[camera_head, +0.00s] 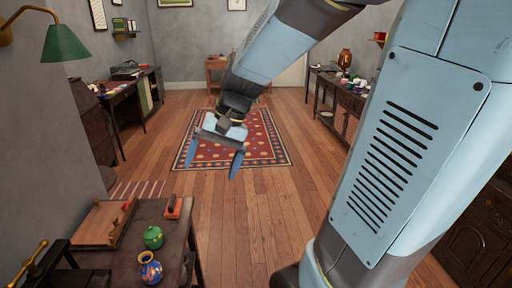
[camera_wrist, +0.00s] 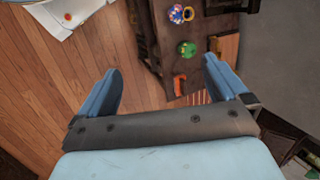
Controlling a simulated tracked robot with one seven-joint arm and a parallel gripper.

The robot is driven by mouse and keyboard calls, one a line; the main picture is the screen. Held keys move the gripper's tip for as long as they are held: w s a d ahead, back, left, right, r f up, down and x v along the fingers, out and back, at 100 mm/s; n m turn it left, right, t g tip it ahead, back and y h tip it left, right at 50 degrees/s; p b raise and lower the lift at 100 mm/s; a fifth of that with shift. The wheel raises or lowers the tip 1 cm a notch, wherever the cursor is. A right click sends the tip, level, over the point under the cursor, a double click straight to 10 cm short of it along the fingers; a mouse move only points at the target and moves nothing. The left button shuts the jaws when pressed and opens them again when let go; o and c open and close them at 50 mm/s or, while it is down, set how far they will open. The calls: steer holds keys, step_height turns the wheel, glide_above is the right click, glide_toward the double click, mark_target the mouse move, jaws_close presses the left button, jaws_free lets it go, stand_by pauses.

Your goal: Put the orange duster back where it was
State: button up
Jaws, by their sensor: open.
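The orange duster (camera_head: 173,208) lies on the dark table (camera_head: 178,236) at the lower left, beside a wooden tray-like board (camera_head: 98,224). It also shows in the wrist view (camera_wrist: 179,85), near the table's end and just left of the right finger. My gripper (camera_head: 213,160) is open and empty, its fingers pointing down. It hangs in the air beyond the table, above the floor and rug, apart from the duster. Both fingers also show in the wrist view (camera_wrist: 162,66).
A green lidded pot (camera_head: 153,238) and a blue patterned vase (camera_head: 150,270) stand close to the duster on the table. A green lamp (camera_head: 63,43) juts from the left wall. A patterned rug (camera_head: 265,140) lies on the open wooden floor. A cluttered table (camera_head: 345,95) stands at right.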

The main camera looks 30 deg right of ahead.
steer(key=s+d+r+n+t+h, duration=0.3)
steer(key=s+d+r+t+h, duration=0.1)
steer(key=s+d+r+t, duration=0.1)
steer(key=s+d+r, duration=0.1)
steer(key=s+d, duration=0.1)
steer(key=s, duration=0.1)
steer(key=shift+s+n+h, duration=0.3)
steer(key=shift+n+h, duration=0.1)
